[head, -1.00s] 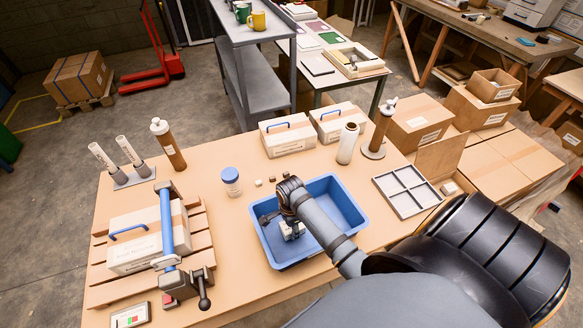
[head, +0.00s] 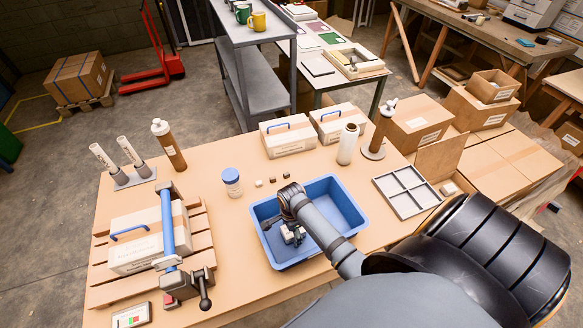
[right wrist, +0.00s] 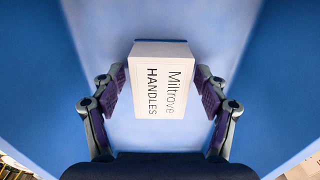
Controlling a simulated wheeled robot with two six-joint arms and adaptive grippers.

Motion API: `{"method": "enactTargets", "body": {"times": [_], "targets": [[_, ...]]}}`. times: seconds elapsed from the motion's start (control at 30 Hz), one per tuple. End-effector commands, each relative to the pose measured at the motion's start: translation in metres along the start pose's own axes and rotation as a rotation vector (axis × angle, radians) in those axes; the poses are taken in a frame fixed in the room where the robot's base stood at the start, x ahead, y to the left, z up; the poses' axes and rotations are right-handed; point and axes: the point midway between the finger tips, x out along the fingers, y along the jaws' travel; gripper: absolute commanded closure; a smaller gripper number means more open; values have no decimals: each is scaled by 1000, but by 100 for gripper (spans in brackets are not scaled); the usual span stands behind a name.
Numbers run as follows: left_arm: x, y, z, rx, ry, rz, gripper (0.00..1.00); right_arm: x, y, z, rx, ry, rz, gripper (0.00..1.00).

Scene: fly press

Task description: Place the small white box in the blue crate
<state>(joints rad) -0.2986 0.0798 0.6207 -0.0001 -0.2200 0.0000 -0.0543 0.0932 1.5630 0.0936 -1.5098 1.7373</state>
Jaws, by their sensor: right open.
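The small white box (head: 291,237), labelled "Miltrove HANDLES", is inside the blue crate (head: 346,196). In the right wrist view the white box (right wrist: 160,82) is between the two finger pads, with blue crate surface (right wrist: 160,20) around it. My right gripper (head: 282,229) is low inside the left part of the crate. In the right wrist view my right gripper (right wrist: 160,92) is open, with a gap at the box's left side and its right pad very close to the box. Whether the box rests on the crate floor is hard to tell. My left gripper is out of view.
A blue-lidded jar (head: 231,182) and small blocks (head: 272,180) stand behind the crate. A grey divided tray (head: 407,191) lies to its right. The fly press (head: 168,235) and a handled box (head: 135,248) on a pallet stand left.

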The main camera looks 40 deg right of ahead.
Motion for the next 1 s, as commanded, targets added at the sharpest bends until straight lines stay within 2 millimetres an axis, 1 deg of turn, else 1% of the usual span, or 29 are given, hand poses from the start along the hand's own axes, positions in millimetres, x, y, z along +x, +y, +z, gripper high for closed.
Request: {"method": "enactTargets", "body": {"times": [0.07,0.17,0.3,0.4,0.5,0.6,0.7,1.0], "targets": [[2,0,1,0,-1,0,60,-7,-1,0,0,0,-4,26],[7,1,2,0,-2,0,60,-25,-2,0,-1,-1,-6,26],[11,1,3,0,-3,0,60,-62,-1,0,-1,0,-7,26],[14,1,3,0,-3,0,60,-85,-1,0,-1,0,-5,26],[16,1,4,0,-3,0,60,-103,-1,0,0,0,-4,26],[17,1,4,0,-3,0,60,-115,-1,0,0,0,-3,26],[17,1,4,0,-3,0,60,-120,0,0,0,0,-1,26],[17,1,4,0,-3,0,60,-121,0,0,0,0,0,26]]}}
